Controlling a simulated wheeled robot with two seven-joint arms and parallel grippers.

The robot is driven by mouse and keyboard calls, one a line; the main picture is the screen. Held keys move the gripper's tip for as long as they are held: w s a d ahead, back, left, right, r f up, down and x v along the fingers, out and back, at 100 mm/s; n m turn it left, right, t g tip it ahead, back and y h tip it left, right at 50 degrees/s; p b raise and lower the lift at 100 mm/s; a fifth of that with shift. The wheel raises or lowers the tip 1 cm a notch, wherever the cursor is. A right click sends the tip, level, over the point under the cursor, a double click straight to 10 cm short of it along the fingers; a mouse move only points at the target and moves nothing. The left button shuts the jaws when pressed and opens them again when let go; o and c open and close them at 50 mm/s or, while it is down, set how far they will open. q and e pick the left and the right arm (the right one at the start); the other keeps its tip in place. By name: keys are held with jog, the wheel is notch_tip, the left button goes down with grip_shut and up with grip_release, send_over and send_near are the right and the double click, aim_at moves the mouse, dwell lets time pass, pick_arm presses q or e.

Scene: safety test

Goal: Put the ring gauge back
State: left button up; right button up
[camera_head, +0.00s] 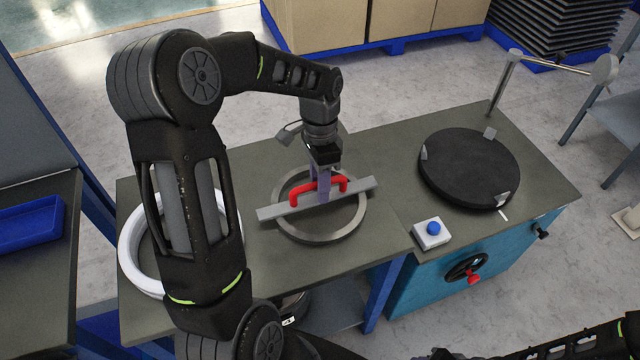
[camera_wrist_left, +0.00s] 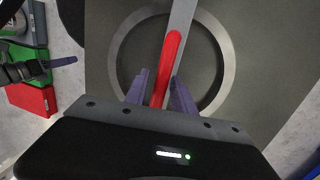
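The ring gauge, a grey metal ring (camera_head: 343,236) with a flat bar (camera_head: 272,211) across it and a red handle (camera_head: 297,197), lies on the dark bench top. The ring (camera_wrist_left: 122,42) and red handle (camera_wrist_left: 170,60) also show in the left wrist view. My left gripper (camera_head: 323,190) is down at the handle. In the left wrist view its purple fingers (camera_wrist_left: 160,88) stand on either side of the handle, with a small gap on the left side. The fingers look open, not closed on it.
A metal post (camera_head: 505,80) rises behind the plate.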

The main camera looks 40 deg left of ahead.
pick_arm(q)
jog(key=shift+o, duration=0.6)
jog(key=shift+r, duration=0.25)
jog(key=p+v, duration=0.1)
jog(key=v, duration=1.1)
